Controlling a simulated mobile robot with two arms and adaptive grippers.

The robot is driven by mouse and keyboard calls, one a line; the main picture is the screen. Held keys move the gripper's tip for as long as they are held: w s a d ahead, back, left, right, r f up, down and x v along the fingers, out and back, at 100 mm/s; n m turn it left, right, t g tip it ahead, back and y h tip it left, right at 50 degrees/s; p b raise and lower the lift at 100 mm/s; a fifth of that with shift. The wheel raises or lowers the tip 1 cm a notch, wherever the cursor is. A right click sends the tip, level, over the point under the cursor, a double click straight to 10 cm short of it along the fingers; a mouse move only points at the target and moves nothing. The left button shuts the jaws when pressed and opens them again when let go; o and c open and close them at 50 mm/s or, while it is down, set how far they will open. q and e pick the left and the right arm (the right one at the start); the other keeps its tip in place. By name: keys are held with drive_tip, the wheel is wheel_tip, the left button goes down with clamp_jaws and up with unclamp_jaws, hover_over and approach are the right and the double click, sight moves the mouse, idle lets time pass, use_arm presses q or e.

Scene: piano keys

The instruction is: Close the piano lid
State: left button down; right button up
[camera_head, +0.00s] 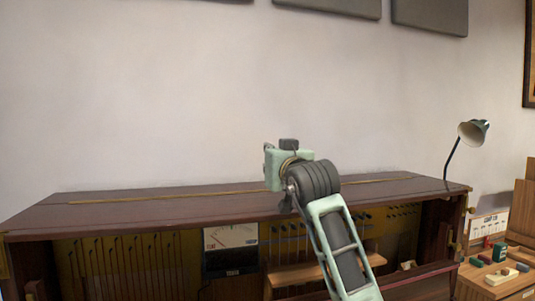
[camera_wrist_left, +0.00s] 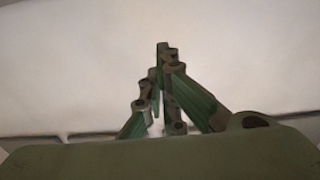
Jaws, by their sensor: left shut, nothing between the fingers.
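The upright piano has a long brown top (camera_head: 130,208) lying flat, with a brass strip along it. Its front is open below the top, showing the works (camera_head: 125,262). A reddish-brown rail (camera_head: 425,273) crosses low at the right; I cannot tell if it belongs to a lid. The keys are not visible. One of my arms rises in front of the piano, its wrist above the top; its fingers are hidden in the head view. In the left wrist view my left gripper (camera_wrist_left: 163,50) is shut and empty, with the pale wall behind it. My right gripper is not identifiable.
A wooden surface with small items (camera_head: 501,276) is at the lower right. Dark grey panels (camera_head: 430,14) hang on the wall. The top's left part is clear.

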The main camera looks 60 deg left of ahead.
use_arm(q)
drive_tip(key=s+d+f+b, duration=0.2)
drive_tip(key=d+f+b, duration=0.2)
drive_tip(key=d+f, duration=0.2)
drive_tip(key=shift+d, duration=0.7)
